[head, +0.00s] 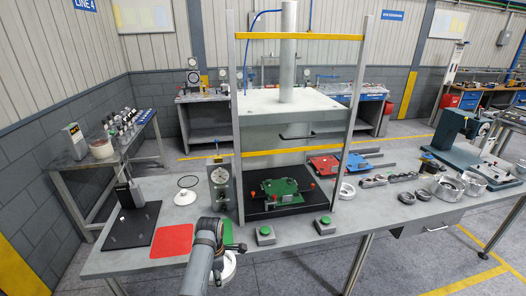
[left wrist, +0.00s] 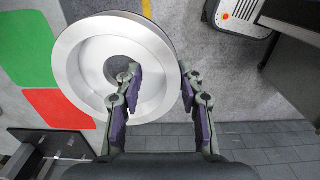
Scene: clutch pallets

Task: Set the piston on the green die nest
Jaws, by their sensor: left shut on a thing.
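The piston (left wrist: 85,75) is a shiny silver ring-shaped disc with a round hole in its middle. My left gripper (left wrist: 160,78) is shut on its ring wall, one finger in the hole and the other outside. In the head view my left gripper (head: 212,232) is over the table's front edge, and the piston (head: 230,268) is partly hidden behind my arm. I cannot tell its height above the table. The green die nest (head: 281,190) lies on the black bed inside the press, behind and to the right of the gripper. My right gripper is not in view.
The press frame (head: 239,130) has upright posts around the nest. Button boxes (head: 265,235) stand in front of it, and a dial gauge unit (head: 221,185) stands at its left. A red mat (head: 172,241) and a green mat (head: 228,233) lie on the table. Metal rings (head: 447,187) are at right.

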